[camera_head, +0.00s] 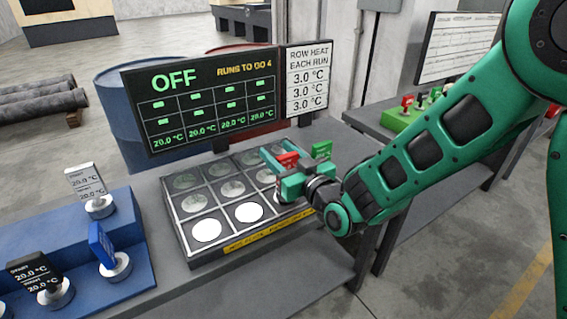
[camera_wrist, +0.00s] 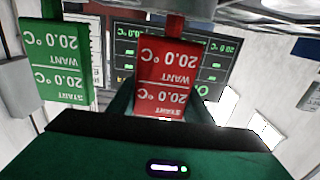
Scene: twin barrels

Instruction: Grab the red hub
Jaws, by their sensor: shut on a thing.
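The red hub, with a red tag (camera_head: 287,159), is at the right side of the gridded tray. My gripper (camera_head: 277,165) is shut on it, with teal fingers either side. In the wrist view the red tag (camera_wrist: 172,75) stands centred between the fingers and reads "WANT 20.0 °C" and "START 20.0 °C", upside down. The hub's lower part is hidden by my gripper, so I cannot tell whether it touches the tray.
A green-tagged hub (camera_head: 322,150) is close beside my gripper. The gridded tray (camera_head: 235,248) has several round pads, two bright white. A display reading OFF (camera_head: 210,98) stands behind. A blue stepped stand (camera_head: 130,232) with tagged hubs is left; a green block (camera_head: 400,120) is right.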

